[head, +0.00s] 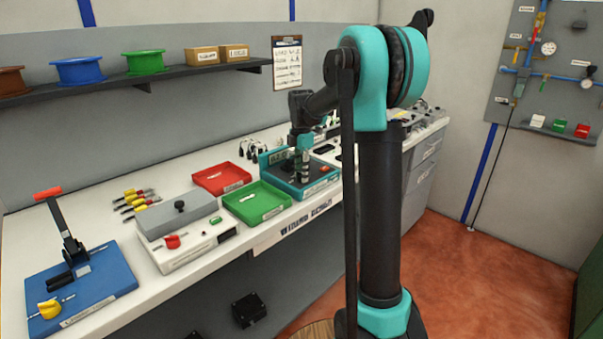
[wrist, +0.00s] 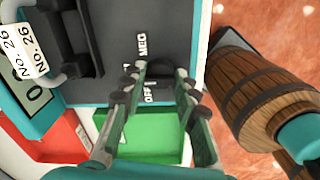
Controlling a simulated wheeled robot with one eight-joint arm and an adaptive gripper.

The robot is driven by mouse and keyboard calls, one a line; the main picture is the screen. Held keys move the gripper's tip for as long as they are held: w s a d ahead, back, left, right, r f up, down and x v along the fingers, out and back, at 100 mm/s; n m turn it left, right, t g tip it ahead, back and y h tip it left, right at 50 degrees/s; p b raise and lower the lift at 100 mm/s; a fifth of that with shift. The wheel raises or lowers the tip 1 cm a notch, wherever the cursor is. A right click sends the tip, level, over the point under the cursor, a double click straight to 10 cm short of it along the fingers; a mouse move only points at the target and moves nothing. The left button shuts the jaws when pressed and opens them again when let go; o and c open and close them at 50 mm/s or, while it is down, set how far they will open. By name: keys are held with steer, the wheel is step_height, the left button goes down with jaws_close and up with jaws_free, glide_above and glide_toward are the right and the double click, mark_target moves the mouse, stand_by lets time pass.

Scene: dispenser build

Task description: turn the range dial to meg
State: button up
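The teal tester with a dark top (head: 327,184) stands on the bench in the head view. In the wrist view its dark panel (wrist: 115,20) carries white MEG and OFF labels and another mark partly hidden between them. The dark range dial (wrist: 161,68) sits beside these labels, and its pointer direction is not clear. My gripper (head: 303,178) points down over the tester. In the wrist view my gripper (wrist: 161,70) has its fingers apart, with the dial between or just beyond the tips. I cannot tell whether they touch it.
A green tray (head: 258,203) and a red tray (head: 222,178) lie left of the tester. White tags reading No. 26 (wrist: 20,50) hang by the panel in the wrist view.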

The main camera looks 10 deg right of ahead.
steer(key=c, duration=0.5)
steer(key=shift+m, duration=0.3)
jaws_close()
steer(key=m, duration=1.1)
steer(key=shift+m, duration=0.3)
steer(key=o, duration=1.1)
jaws_free()
steer(key=shift+o, duration=0.2)
